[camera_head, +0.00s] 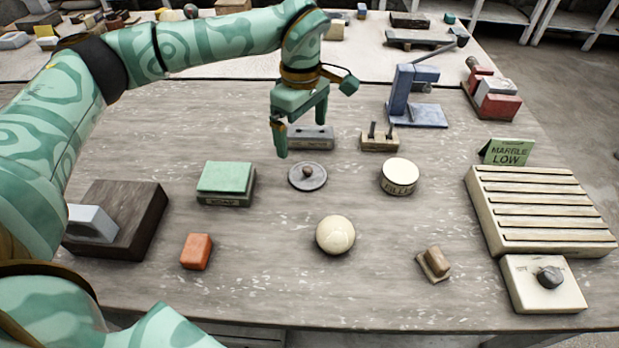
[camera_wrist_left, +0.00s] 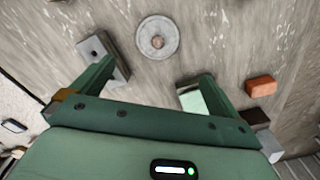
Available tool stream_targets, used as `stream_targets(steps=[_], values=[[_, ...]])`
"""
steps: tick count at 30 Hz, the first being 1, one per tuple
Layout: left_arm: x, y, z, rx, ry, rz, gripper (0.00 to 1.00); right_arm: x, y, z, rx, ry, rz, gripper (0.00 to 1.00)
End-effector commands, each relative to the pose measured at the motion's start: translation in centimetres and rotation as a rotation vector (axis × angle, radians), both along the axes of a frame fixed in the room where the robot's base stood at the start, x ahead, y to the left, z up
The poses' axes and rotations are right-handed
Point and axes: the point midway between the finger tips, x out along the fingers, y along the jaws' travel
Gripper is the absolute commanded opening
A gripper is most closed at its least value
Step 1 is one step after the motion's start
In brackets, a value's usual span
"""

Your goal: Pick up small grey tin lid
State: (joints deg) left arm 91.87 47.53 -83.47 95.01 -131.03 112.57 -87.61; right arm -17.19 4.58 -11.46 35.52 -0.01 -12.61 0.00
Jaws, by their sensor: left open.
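The small grey tin lid (camera_head: 299,181) is a round, flat disc with a small brown knob in its middle. It lies on the table near the centre of the head view, and in the left wrist view (camera_wrist_left: 145,45) it shows beyond the fingertips. My left gripper (camera_head: 301,137) is open and empty, fingers pointing down, above the table and a little behind the lid, apart from it. In the wrist view my left gripper (camera_wrist_left: 156,73) has its two fingers spread wide. My right gripper does not show.
A grey block (camera_head: 312,143) lies behind the lid. A green-topped block (camera_head: 226,178) is to its left, a round cream tin (camera_head: 400,176) to its right, and a pale plaster sphere (camera_head: 335,235) in front. A slatted rack (camera_head: 540,212) stands at the right.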

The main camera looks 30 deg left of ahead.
Motion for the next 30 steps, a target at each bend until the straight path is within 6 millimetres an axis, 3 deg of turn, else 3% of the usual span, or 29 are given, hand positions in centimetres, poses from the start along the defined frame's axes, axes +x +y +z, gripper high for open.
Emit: stream_targets(steps=[1,4,14,21,29,30], values=[[0.0,0.0,-2.0,-0.001,0.007,0.000,1.00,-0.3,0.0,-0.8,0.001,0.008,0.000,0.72],[0.0,0.0,-4.1,0.000,0.006,0.000,1.00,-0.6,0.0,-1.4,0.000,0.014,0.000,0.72],[0.1,-0.2,-6.8,-0.001,0.002,0.000,1.00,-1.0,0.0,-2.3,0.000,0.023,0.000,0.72],[0.4,-1.0,-10.8,0.000,0.006,0.000,1.00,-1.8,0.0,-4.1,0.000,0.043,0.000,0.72],[0.4,-0.9,-11.1,0.000,-0.001,0.001,1.00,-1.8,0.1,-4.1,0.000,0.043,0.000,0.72],[0.4,-0.9,-11.1,0.000,-0.001,0.001,0.94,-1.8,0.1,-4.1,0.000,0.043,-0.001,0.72]])
